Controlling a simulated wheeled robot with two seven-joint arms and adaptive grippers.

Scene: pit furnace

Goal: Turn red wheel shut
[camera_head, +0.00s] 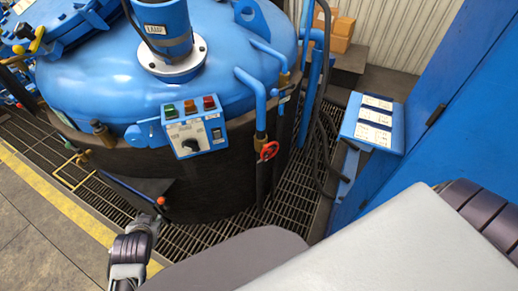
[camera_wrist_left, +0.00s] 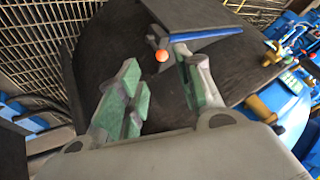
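The red wheel (camera_head: 268,151) is a small ring-shaped handwheel on a vertical pipe at the right side of the furnace. It is below a brass fitting, in the head view; I cannot make it out in the left wrist view. My left gripper (camera_head: 145,224) is low in front of the furnace, well to the left of the wheel and apart from it. In the left wrist view its two green-padded fingers (camera_wrist_left: 163,97) stand apart with nothing between them. An orange-red ball knob (camera_wrist_left: 161,56) shows just beyond the fingertips. My right gripper is not in view.
The blue-lidded furnace (camera_head: 90,75) fills the upper left. A control box (camera_head: 195,128) hangs on its front. A blue label stand (camera_head: 373,122) and blue cabinet stand at right. Dark hoses run beside the wheel's pipe. Grating (camera_head: 205,232) covers the floor around the furnace.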

